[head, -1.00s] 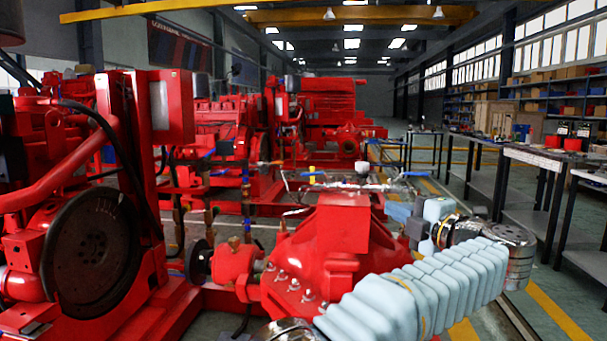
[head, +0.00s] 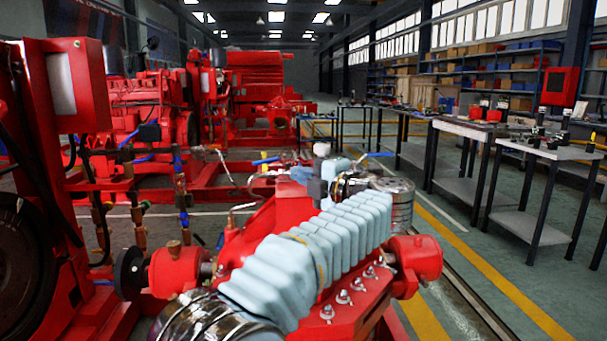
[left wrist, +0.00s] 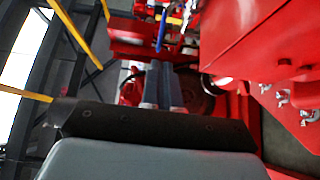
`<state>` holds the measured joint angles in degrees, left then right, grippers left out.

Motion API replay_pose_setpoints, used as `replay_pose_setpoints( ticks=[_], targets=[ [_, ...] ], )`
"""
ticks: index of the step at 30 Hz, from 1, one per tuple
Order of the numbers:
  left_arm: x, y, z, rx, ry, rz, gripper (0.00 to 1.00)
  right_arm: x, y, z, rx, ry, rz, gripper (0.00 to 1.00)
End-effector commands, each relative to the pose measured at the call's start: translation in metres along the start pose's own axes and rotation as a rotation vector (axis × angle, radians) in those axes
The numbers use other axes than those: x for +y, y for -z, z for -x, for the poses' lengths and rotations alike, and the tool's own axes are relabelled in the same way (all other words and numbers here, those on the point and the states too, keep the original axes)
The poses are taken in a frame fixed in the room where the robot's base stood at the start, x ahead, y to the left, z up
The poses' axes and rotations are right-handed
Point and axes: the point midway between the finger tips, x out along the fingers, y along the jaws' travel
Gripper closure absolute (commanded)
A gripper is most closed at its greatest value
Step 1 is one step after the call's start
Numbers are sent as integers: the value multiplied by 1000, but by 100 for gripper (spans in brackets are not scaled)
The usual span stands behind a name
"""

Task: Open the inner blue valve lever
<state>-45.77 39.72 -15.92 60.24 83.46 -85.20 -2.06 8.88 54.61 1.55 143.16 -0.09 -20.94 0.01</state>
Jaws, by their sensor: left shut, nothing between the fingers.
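In the head view, my left arm reaches across the red pump, and my left gripper (head: 300,174) is beside the pipework behind it. Its two grey-blue fingers are together and empty; in the left wrist view the gripper (left wrist: 161,68) points at the pipework. One blue lever (head: 266,161) lies left of the gripper in the head view, and another blue lever (head: 377,155) lies to its right. A blue lever (left wrist: 161,31) stands just beyond the fingertips in the left wrist view, apart from them as far as I can tell. I cannot tell which is the inner one. My right gripper is out of view.
The red pump (head: 345,312) with bolted flanges lies under my left arm. A pale round gauge-like part (head: 322,149) stands by the pipework. A red engine unit (head: 35,215) stands at the left. Work tables (head: 540,152) line the right, with clear floor between.

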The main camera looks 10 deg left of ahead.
Motion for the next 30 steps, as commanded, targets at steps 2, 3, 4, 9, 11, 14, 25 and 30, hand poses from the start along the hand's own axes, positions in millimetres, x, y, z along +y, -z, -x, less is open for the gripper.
replay_pose_setpoints(
  ticks=[2,3,4,9,11,14,25,30],
  targets=[
    [1,1,-19,3,0,0,100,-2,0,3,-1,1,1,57],
    [1,1,-28,4,0,0,100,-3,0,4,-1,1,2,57],
    [1,1,-34,3,0,-1,100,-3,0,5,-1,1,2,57],
    [2,1,-68,3,-1,-1,100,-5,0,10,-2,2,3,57],
    [1,0,-77,2,0,0,100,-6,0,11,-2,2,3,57],
    [1,0,-89,2,0,-1,100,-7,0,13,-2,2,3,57],
    [0,0,-101,0,-1,0,100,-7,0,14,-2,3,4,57],
    [0,0,-101,-1,0,0,100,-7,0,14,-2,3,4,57]
  ],
)
